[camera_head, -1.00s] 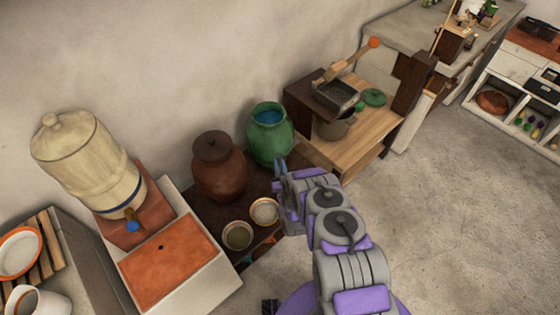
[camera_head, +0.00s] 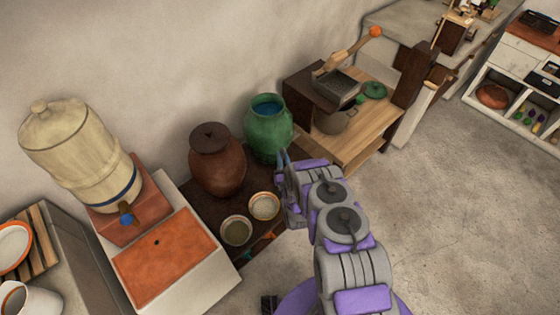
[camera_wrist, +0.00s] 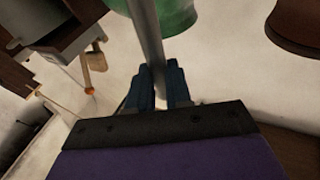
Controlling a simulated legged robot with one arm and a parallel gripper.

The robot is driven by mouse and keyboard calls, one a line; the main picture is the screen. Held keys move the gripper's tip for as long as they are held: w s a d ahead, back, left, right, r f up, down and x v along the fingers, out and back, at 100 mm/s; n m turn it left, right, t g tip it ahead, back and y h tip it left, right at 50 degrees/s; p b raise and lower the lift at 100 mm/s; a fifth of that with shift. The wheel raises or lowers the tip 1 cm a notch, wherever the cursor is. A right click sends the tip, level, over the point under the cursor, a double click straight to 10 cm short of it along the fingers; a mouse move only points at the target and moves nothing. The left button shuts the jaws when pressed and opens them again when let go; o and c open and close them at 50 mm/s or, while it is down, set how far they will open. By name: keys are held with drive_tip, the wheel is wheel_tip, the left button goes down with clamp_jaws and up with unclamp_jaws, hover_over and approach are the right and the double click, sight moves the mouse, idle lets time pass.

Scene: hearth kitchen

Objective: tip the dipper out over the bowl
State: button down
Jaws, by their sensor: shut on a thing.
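My gripper (camera_wrist: 159,88) is shut on the dipper's grey rod-like handle (camera_wrist: 146,35) in the wrist view. The dipper's cup is out of that view. In the head view my gripper (camera_head: 284,158) is just in front of the green jar and right of the bowls; I cannot make out the dipper there. Two small bowls stand on the dark low bench: a pale one with an orange-brown rim (camera_head: 264,206) and a greyer one (camera_head: 236,231) in front of it. I cannot tell which is the task's bowl.
A green jar (camera_head: 268,140) with blue inside and a lidded brown pot (camera_head: 220,170) stand behind the bowls. A large cream dispenser (camera_head: 78,150) with a tap is at left. A wooden stand (camera_head: 362,140) is at right. Open floor (camera_head: 450,220) lies right.

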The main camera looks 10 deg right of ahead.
drive_tip(key=shift+w+d+f+m+g+h+b, duration=0.55)
drive_tip(key=shift+w+d+f+m+b, duration=0.35)
drive_tip(key=shift+d+m, duration=2.15)
drive_tip(key=shift+w+d+f+m+g+h+b, duration=0.35)
drive_tip(key=shift+w+d+f+m+g+b, duration=0.5)
drive_tip(key=shift+d+m, duration=2.2)
drive_tip(key=w+d+f+m+g+y+b, duration=0.1)
drive_tip(key=w+d+f+m, duration=0.1)
drive_tip(key=d+f+m, duration=0.3)
drive_tip(key=shift+d+f+g, duration=0.3)
drive_tip(key=shift+d+f, duration=1.45)
drive_tip(key=shift+f, duration=0.15)
